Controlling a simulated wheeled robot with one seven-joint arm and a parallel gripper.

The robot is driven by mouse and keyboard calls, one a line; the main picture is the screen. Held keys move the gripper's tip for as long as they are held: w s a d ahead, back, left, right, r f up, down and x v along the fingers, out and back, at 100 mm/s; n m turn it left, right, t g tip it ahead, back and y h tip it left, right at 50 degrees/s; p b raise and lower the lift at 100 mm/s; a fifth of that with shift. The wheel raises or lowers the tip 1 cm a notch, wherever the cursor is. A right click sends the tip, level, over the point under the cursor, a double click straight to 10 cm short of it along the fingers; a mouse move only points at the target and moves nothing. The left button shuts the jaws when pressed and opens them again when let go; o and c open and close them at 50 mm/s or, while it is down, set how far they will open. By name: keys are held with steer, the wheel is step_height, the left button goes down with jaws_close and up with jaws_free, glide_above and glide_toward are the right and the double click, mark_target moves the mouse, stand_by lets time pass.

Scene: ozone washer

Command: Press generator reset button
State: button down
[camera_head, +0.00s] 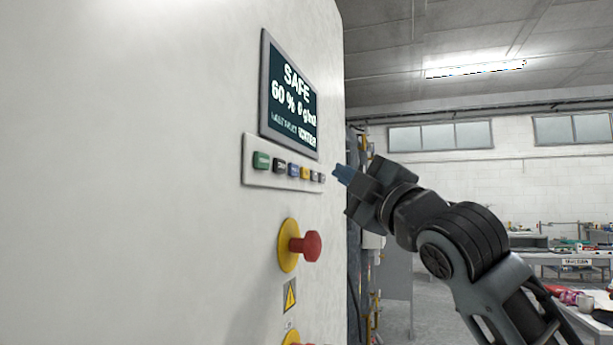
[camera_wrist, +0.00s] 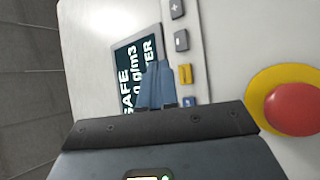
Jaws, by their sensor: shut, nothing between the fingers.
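A white machine cabinet (camera_head: 200,200) carries a row of small coloured buttons on a light strip (camera_head: 250,178). The labels are too small to read, so I cannot tell which one is reset. My gripper (camera_head: 338,172) is shut and empty, in front of the panel near the row's right end. In the wrist view its blue fingers (camera_wrist: 156,70) overlap the display, beside the yellow button (camera_wrist: 185,74) and blue button (camera_wrist: 189,102).
A display (camera_head: 290,96) reading SAFE sits above the buttons. A red emergency-stop knob (camera_head: 311,246) on a yellow disc sticks out below and also shows at right in the wrist view (camera_wrist: 294,108). Another red knob (camera_head: 305,343) is lower. Workbenches (camera_head: 560,258) stand far behind.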

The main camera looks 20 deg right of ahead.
steer(key=shift+s+d, duration=0.65)
steer(key=shift+d, duration=0.25)
steer(key=s+a+f+m+g+h, duration=0.15)
steer(key=s+f+m, duration=0.4)
steer(key=f, duration=0.65)
steer(key=s+a+f+m+h, duration=0.1)
steer(key=s+f+m+h, duration=0.35)
steer(key=f, duration=0.85)
steer(key=s+a+f+m+g, duration=0.1)
steer(key=s+f+m, duration=0.55)
steer(key=f, duration=0.55)
steer(key=s+f+m+g, duration=0.1)
steer(key=s+f, duration=0.3)
steer(key=s, duration=0.4)
steer(key=s+f+g, duration=0.1)
steer(key=s+f, duration=0.4)
steer(key=s, duration=0.2)
steer(key=s+d+f+g, duration=0.1)
steer(key=s+d+g, duration=0.1)
steer(key=s, duration=1.4)
steer(key=shift+s+f+g, duration=0.3)
steer(key=shift+s+g, duration=0.05)
steer(key=shift+g, duration=0.2)
